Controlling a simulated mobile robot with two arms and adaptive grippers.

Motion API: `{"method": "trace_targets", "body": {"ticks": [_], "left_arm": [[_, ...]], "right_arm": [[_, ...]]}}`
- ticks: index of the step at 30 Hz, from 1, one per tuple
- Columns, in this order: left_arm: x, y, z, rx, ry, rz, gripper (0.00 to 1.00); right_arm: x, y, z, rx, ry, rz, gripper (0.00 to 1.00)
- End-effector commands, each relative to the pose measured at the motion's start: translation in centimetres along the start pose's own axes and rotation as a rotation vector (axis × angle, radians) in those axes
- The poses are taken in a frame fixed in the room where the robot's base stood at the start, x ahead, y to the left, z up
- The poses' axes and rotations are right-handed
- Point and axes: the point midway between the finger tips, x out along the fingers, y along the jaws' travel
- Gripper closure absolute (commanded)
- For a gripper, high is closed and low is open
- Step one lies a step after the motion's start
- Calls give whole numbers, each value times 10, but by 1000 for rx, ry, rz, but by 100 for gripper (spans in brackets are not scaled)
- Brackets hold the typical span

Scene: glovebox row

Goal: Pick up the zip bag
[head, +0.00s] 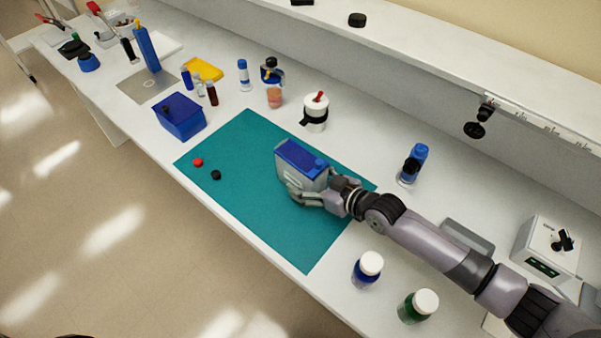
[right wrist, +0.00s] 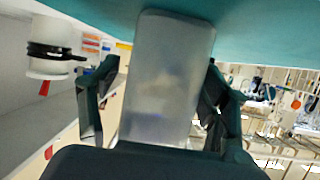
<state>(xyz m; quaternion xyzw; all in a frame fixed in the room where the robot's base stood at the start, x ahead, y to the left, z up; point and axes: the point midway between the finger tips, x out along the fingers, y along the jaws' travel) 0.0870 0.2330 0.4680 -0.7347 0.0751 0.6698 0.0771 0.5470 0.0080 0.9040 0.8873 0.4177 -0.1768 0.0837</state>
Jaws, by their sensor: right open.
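I cannot make out for certain which thing is the zip bag. A flat greyish sheet (head: 140,88) with a pale round mark lies on the bench at the upper left, and I cannot tell if it is a bag. My right gripper (head: 306,192) is at a pale box with a blue lid (head: 301,157) on the teal mat. In the right wrist view my open right gripper (right wrist: 160,108) has its fingers on either side of a grey, smooth-faced body (right wrist: 168,75). I cannot tell if they touch it. My left gripper is not in view.
The teal mat (head: 240,215) also bears a red cap (head: 198,162) and a black cap (head: 216,175). A blue bin (head: 181,118) stands left of it. White-capped bottles (head: 369,267) stand near the front edge. The mat's front part is clear.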

Motion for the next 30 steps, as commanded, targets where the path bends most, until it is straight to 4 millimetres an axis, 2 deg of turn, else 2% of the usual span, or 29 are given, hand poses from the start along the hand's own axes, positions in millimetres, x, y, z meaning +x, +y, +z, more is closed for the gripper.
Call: {"method": "trace_targets", "body": {"ticks": [3, 27, 30], "left_arm": [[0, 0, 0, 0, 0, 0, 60], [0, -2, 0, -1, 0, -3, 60], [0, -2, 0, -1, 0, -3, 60]], "right_arm": [[0, 0, 0, 0, 0, 0, 30], [-1, 0, 0, 1, 1, 0, 83], [-1, 0, 0, 1, 1, 0, 86]]}}
